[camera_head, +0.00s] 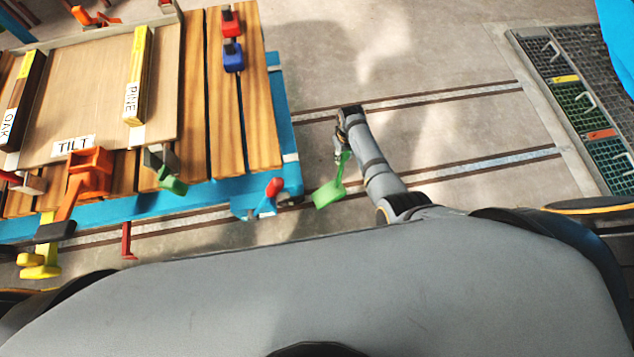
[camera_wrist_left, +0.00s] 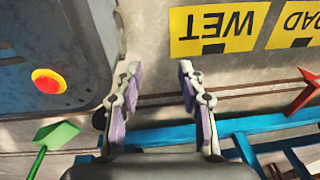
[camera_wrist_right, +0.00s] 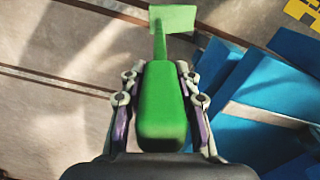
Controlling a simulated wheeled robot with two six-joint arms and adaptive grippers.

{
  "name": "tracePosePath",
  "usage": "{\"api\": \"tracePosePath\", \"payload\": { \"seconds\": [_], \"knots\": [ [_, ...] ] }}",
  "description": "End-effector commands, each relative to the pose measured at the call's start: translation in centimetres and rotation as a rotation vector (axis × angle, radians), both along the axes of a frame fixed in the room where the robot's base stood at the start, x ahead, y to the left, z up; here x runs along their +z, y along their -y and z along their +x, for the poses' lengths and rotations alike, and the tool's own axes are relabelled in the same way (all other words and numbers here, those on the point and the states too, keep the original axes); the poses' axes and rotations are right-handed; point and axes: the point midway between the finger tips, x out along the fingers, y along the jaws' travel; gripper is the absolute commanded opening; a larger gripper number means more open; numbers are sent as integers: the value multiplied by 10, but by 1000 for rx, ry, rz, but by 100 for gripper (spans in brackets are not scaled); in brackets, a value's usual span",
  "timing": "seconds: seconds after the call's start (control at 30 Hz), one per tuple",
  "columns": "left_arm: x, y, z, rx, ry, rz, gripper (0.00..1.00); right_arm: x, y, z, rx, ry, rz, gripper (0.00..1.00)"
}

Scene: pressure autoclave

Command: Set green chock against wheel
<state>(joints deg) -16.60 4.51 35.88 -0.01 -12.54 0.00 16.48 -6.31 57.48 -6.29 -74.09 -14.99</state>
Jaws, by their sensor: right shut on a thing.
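The green chock (camera_head: 329,193) has a flat block and a long handle. My right gripper (camera_head: 342,157) is shut on the handle (camera_wrist_right: 161,110), above the floor beside the cart's right side. In the right wrist view the block (camera_wrist_right: 173,18) points away, beyond the fingertips, apart from the blue cart frame (camera_wrist_right: 262,90). The cart (camera_head: 285,125) is blue with a wooden slat deck. I cannot make out a wheel clearly. My left gripper (camera_wrist_left: 157,85) is open and empty; it does not show in the head view. A green paddle-shaped thing (camera_wrist_left: 57,135) shows at its lower left.
The deck carries a tilt board with OAK and PINE blocks and red and blue pieces. A red lever (camera_head: 273,188) stands at the cart corner. Rails (camera_head: 440,98) cross the floor to grates (camera_head: 585,115). A grey box (camera_wrist_left: 50,60) with a red button is near my left gripper.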

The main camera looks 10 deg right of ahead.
Motion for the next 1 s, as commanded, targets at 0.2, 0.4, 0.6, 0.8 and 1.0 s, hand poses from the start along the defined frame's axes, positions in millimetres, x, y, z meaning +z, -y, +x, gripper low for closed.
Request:
{"api": "tracePosePath", "payload": {
  "seconds": [0.2,0.4,0.6,0.8,1.0],
  "knots": [
    [19,-1,-12,0,-18,1,40,5,0,-19,-46,-3,1,0],
    [51,-1,-20,1,-31,1,40,8,-1,-58,-147,-5,3,0],
    [77,-1,-17,1,-26,1,40,8,-1,-96,-248,-1,4,0],
    [83,-1,-10,0,-14,0,40,6,-2,-111,-288,2,5,0],
    [72,-1,-9,0,-13,0,40,-2,-2,-106,-290,3,5,0]
  ]
}}
